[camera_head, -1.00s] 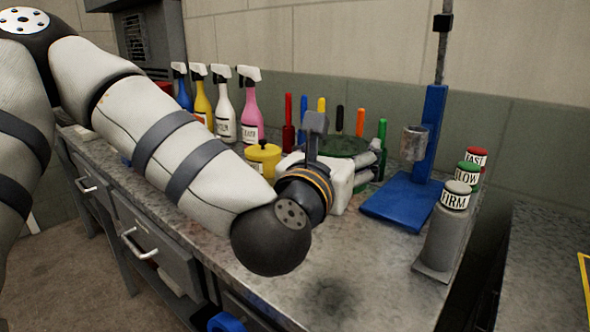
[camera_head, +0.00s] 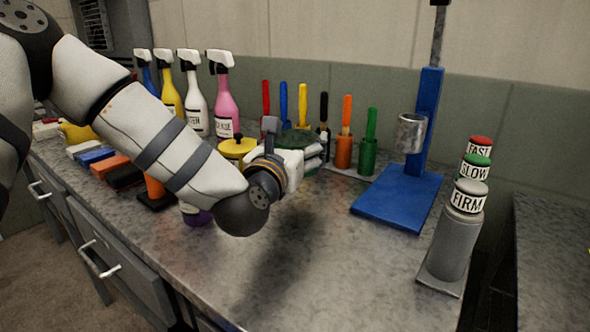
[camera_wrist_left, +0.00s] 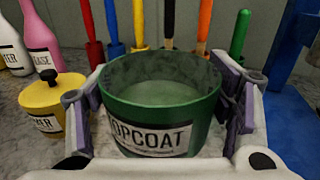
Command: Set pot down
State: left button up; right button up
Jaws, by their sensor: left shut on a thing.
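The pot (camera_wrist_left: 203,133) is an open green can labelled TOPCOAT, upright in the left wrist view with pale green inside. My left gripper (camera_head: 294,160) is shut on the pot, with a pad pressed against each side. It holds the pot over the grey workbench (camera_head: 325,265), in front of the brush holders. The pot's base is hidden, so I cannot tell whether it touches the bench. My right gripper is not in view.
A yellow lidded pot (camera_wrist_left: 45,100) stands left of the green pot. Spray bottles (camera_head: 224,95) and brushes in holders (camera_head: 367,150) line the back. A blue stand (camera_head: 400,195) and a FIRM/GLOW/FAST button post (camera_head: 452,235) are to the right. The bench front is clear.

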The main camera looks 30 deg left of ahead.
pick_arm(q)
jog(key=shift+w+a+f, duration=0.3)
jog(key=shift+w+f, duration=0.2)
jog(key=shift+f, duration=0.15)
jog(key=shift+w+a+f, duration=0.25)
jog(key=shift+w+f, duration=0.2)
jog(key=shift+f, duration=0.15)
jog(key=shift+w+a+f+b, duration=0.15)
jog(key=shift+f+b, duration=0.1)
jog(key=shift+f, duration=0.65)
jog(key=shift+w+a+f+b, duration=0.1)
jog(key=shift+f+b, duration=0.1)
jog(key=shift+f, duration=0.7)
jog(key=shift+f, duration=0.2)
jog(key=o, duration=1.8)
